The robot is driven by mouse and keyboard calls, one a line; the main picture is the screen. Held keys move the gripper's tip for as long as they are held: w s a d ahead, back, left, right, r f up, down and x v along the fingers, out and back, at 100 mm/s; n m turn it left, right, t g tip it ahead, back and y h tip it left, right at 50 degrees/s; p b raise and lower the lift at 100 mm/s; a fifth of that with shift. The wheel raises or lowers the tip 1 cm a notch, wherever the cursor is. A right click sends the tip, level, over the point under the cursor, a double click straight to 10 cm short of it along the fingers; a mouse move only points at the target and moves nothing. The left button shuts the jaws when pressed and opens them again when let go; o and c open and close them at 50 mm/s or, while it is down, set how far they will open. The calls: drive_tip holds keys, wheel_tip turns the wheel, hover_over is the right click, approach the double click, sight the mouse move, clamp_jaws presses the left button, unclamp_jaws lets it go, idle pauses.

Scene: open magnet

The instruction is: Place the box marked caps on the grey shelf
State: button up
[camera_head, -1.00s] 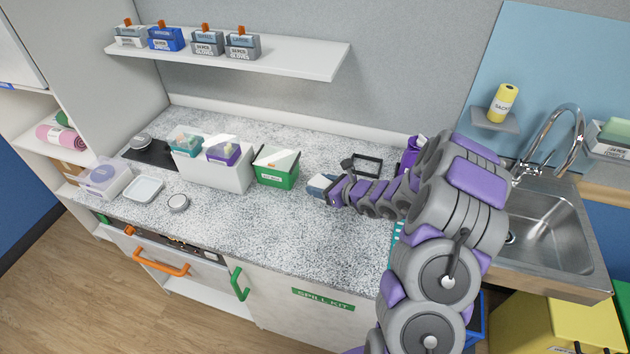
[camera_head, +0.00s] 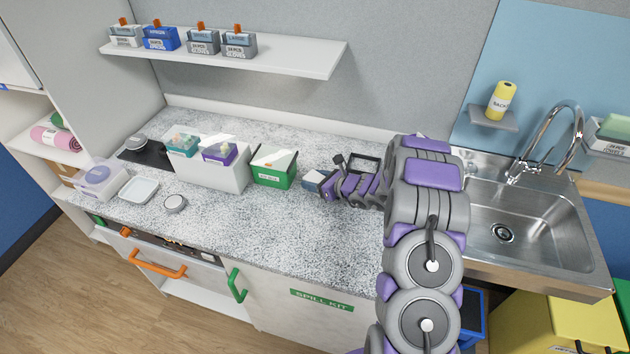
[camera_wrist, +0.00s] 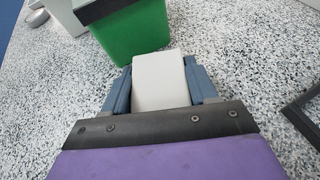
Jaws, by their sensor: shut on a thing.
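My gripper (camera_head: 314,181) is over the counter, just right of the green box. In the wrist view my gripper (camera_wrist: 160,82) has its two blue-grey fingers on either side of a plain pale box (camera_wrist: 160,80), shut on it. No label shows on the box's visible face, so I cannot read whether it is marked caps. In the head view the box is too small and covered to make out clearly.
The green box (camera_head: 273,178) also shows close ahead in the wrist view (camera_wrist: 135,30). A white bin (camera_head: 225,178) stands left of it. A black frame (camera_head: 364,160) stands behind my arm. The sink (camera_head: 520,220) and tap are at right. The counter's front is clear.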

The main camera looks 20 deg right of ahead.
drive_tip(key=o, duration=1.2)
